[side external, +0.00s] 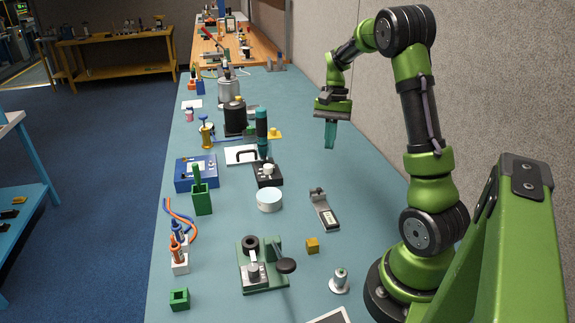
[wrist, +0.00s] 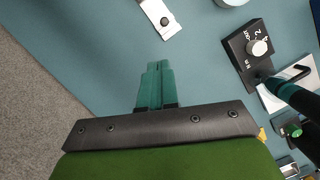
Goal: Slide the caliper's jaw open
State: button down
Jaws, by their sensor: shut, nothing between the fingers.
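A short grey bar-shaped device (side external: 325,210) lies on the blue-green bench in the side external view, with a raised dark block at its far end and a pale label plate at its near end. It looks like the caliper, but its jaw is too small to make out. In the wrist view, part of a pale grey device with a black knob (wrist: 163,17) shows at the top edge, probably the same one. My gripper (side external: 330,146) has teal fingers that are shut and empty. It hangs above the bench, beyond the device and apart from it. The fingertips (wrist: 158,66) point down toward bare bench.
A black dial box (wrist: 250,48) stands right of my fingers in the wrist view, near a dark cylinder and a white plate. In the side external view, a white disc (side external: 269,200), a green crank device (side external: 262,277) and a yellow block (side external: 312,245) surround the grey device. A wall runs along the right.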

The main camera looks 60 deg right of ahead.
send_near(319, 195)
jog(key=d+f, duration=0.1)
jog(key=w+d+f, duration=0.1)
jog(key=d+f, duration=0.2)
jog(key=shift+w, duration=0.25)
jog(key=shift+s+a+f, duration=0.15)
jog(key=shift+a, duration=0.45)
jog(key=shift+s+a+f, duration=0.15)
jog(key=shift+s+a, duration=0.05)
jog(key=shift+a, duration=0.35)
jog(key=shift+s+a+f, duration=0.2)
jog(key=shift+a+f, duration=0.05)
jog(key=shift+a, duration=0.45)
jog(key=shift+s, duration=0.1)
